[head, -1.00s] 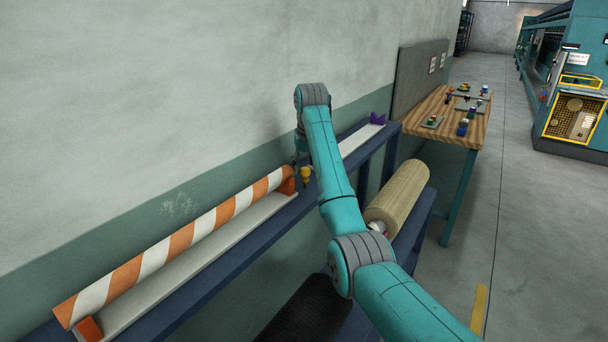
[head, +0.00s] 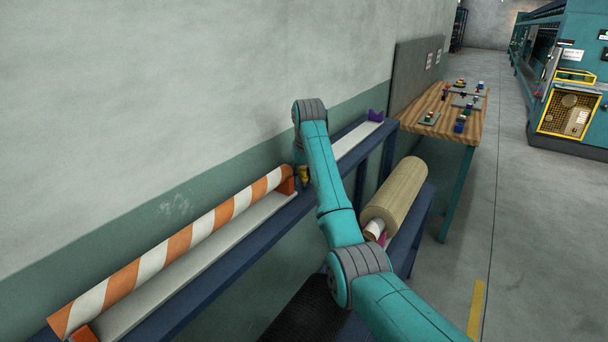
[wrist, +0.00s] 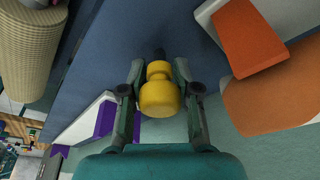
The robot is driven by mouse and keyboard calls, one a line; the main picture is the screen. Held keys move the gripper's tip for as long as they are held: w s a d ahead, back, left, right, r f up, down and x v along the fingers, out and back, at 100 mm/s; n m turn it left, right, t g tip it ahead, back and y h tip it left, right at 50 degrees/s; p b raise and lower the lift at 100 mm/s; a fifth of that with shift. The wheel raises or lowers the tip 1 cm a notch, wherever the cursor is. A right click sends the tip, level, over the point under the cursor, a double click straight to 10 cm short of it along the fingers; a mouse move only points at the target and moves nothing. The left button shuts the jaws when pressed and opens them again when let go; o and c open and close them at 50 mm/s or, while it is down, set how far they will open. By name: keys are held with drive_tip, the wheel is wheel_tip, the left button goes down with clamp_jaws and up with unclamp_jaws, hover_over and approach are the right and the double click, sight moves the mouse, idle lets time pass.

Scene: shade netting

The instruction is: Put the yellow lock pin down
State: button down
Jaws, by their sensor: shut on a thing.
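The yellow lock pin (wrist: 158,97) is between the fingers of my gripper (wrist: 160,75) in the wrist view, with its dark tip pointing away toward the blue rail (wrist: 120,50). My gripper is shut on it. In the head view the yellow pin (head: 304,174) shows beside my arm's end, low over the blue rail, just right of the striped roll's end. Whether the tip touches the rail, I cannot tell. My arm hides most of the gripper in the head view.
An orange-and-white striped roll (head: 170,252) lies in a pale cradle with orange end blocks to the left. A pale tray with a purple end block (head: 375,115) is to the right. A beige roll (head: 396,194) sits lower right. A wooden table (head: 440,122) stands beyond.

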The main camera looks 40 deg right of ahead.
wheel_tip(320, 180, up, 10)
drive_tip(key=shift+f, duration=0.1)
idle(0.5)
